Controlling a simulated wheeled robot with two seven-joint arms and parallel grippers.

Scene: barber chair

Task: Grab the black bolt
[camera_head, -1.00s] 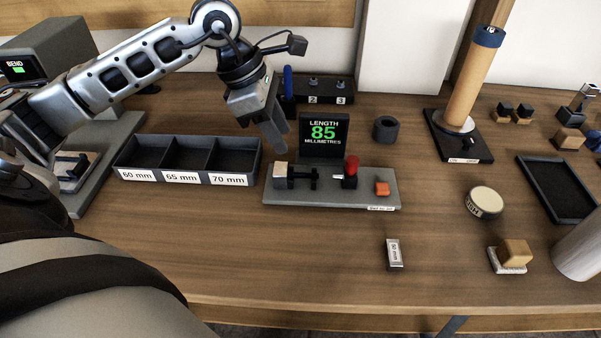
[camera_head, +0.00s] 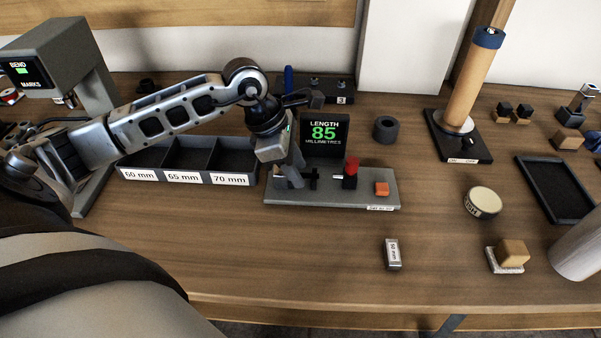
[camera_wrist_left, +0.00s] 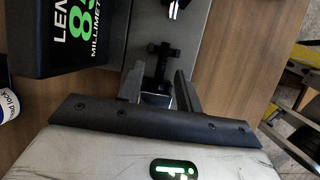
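The black bolt (camera_head: 314,178) lies on the grey length gauge (camera_head: 330,200), near its left end. Part of it is hidden behind my left gripper in the head view. My left gripper (camera_head: 292,177) is lowered over the left end of the gauge. In the left wrist view, the bolt (camera_wrist_left: 161,58) runs between my two fingers (camera_wrist_left: 158,85), which stand apart on either side of it. The gripper is open; I cannot tell whether a finger touches the bolt. My right gripper is not in view.
A display (camera_head: 325,134) reading 85 millimetres stands behind the gauge. A sorting tray (camera_head: 187,177) marked 60, 65 and 70 mm is to the left. The table in front is mostly clear.

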